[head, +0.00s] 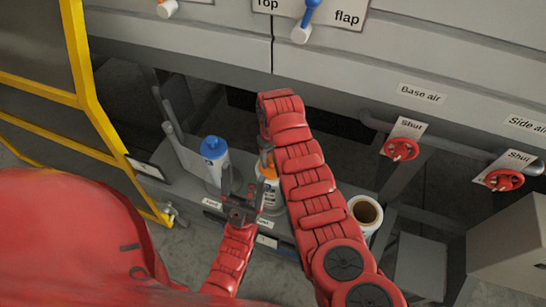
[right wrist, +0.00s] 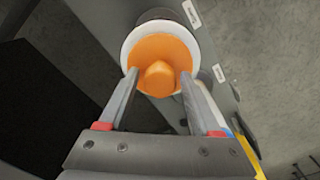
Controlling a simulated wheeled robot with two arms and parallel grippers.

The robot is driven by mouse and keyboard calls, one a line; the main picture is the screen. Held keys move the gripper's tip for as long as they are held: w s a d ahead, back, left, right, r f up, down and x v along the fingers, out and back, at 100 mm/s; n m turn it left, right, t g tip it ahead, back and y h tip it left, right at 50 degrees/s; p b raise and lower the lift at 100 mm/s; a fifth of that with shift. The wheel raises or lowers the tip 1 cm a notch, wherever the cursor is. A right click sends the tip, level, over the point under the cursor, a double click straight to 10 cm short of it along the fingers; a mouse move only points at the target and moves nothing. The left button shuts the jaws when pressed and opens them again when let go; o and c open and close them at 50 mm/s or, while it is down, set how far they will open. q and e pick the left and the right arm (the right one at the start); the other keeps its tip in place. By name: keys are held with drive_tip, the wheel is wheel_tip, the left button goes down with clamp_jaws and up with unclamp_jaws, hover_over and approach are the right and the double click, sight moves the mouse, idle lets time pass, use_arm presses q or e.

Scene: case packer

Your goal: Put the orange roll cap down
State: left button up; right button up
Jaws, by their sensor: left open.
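The orange roll cap (right wrist: 160,50) sits within a white round rim in the right wrist view, its knob toward me. In the head view the orange cap (head: 267,172) is at the top of a white container (head: 271,192), partly hidden by my right arm. My left gripper (head: 241,197) is open and empty, just in front and to the left of that container.
A white container with a blue cap (head: 213,150) stands to the left on the low shelf. A roll with a brown open core (head: 366,211) stands to the right. Red valve handles (head: 400,149) are further right. A yellow frame (head: 87,90) bounds the left.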

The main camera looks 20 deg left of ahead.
drive_tip(key=shift+o, duration=0.3)
drive_tip(key=shift+r, duration=0.1)
drive_tip(key=shift+r, duration=0.1)
wheel_tip(320, 180, up, 5)
drive_tip(key=shift+w+r+b, duration=0.1)
drive_tip(key=shift+r+b, duration=0.05)
drive_tip(key=shift+b, duration=1.05)
wheel_tip(320, 180, up, 6)
drive_tip(key=p, duration=0.2)
drive_tip(key=shift+r+p, duration=0.25)
drive_tip(key=shift+p, duration=0.05)
